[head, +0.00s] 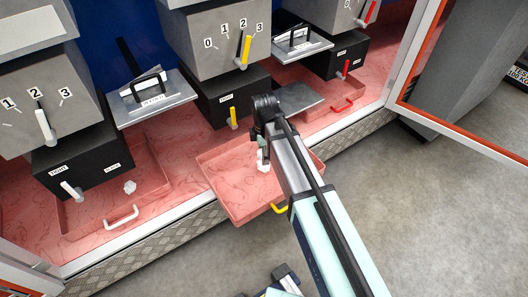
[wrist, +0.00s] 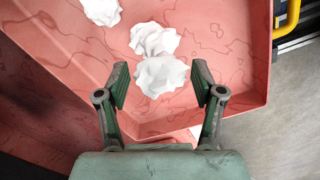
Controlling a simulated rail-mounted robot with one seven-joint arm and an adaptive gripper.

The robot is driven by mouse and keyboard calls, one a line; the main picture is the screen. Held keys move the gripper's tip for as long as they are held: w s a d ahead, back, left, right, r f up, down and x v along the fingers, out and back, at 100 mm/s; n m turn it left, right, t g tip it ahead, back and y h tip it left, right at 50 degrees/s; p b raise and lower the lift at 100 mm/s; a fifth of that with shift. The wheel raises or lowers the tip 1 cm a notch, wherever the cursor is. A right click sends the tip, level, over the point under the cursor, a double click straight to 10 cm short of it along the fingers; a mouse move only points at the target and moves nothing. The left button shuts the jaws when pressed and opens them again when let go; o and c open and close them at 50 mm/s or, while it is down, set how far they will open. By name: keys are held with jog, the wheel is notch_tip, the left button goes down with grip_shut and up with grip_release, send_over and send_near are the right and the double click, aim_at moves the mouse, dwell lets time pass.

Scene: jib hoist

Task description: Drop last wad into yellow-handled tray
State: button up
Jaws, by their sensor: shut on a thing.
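The yellow-handled tray (head: 228,196) is a red, marbled tray pulled out in the middle, with its yellow handle (head: 280,208) at the front. In the wrist view the same tray (wrist: 222,42) fills most of the picture, with the yellow handle (wrist: 290,16) at top right. My gripper (wrist: 160,82) is over the tray, its green fingers shut on a crumpled white wad (wrist: 162,77). Two more white wads lie in the tray beyond it, one near (wrist: 155,38) and one far (wrist: 100,10). In the head view my arm partly hides the gripper (head: 263,150) and white paper beneath it.
A white-handled tray (head: 82,212) at left holds one white wad (head: 129,187). A red-handled tray (head: 325,106) is at upper right. Grey boxes with numbered levers (head: 215,42) stand above the trays. An orange-edged door frame (head: 465,125) stands open at right.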

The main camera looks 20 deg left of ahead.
jog(key=o, duration=0.9)
jog(key=shift+o, duration=0.2)
notch_tip(320, 180, up, 12)
dwell(0.5)
